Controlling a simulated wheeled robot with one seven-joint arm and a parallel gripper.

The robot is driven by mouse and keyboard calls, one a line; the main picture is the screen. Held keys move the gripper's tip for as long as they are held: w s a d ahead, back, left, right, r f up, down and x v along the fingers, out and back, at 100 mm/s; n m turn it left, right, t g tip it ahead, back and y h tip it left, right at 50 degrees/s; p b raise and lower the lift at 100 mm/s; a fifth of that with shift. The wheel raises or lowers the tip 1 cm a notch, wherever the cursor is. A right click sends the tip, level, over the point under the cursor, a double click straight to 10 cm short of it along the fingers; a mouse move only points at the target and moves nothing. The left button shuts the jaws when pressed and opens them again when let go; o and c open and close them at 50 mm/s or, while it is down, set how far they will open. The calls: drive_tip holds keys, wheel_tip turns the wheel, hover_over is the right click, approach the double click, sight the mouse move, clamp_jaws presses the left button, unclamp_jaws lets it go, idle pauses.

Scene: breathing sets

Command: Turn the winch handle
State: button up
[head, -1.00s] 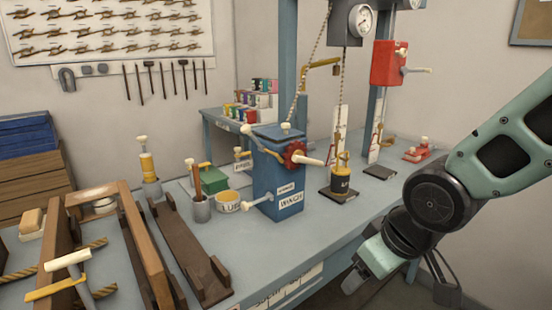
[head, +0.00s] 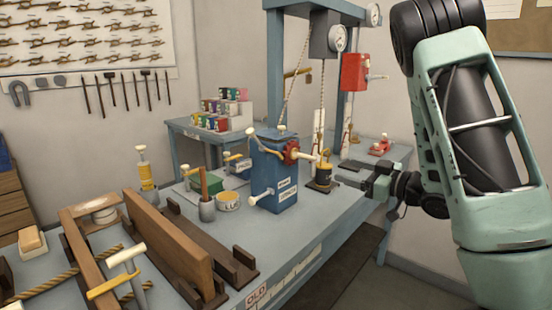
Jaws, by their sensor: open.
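The winch (head: 272,185) is a blue upright box with a white label, standing on the grey bench. On its upper right side is a red hub (head: 291,151) with a cream-tipped handle (head: 305,156) pointing right. A second cream-knobbed crank (head: 259,195) is low on the front, and a cream-knobbed lever (head: 250,132) is at its upper left. My gripper (head: 366,181) is open and empty, right of the winch and apart from the handle. Its fingers are small in view.
A red box (head: 355,72) is on the post behind. A grey cup (head: 207,208) and a yellow tin (head: 229,201) stand left of the winch. Wooden frames (head: 165,242) fill the front left.

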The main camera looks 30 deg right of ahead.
sight(307, 157)
drive_tip(key=p+x, duration=0.1)
drive_tip(key=x, duration=0.4)
drive_tip(key=p+x, duration=0.2)
drive_tip(key=x, duration=0.4)
drive_tip(key=p+x, duration=0.1)
drive_tip(key=x, duration=0.5)
drive_tip(key=shift+a+r, duration=0.3)
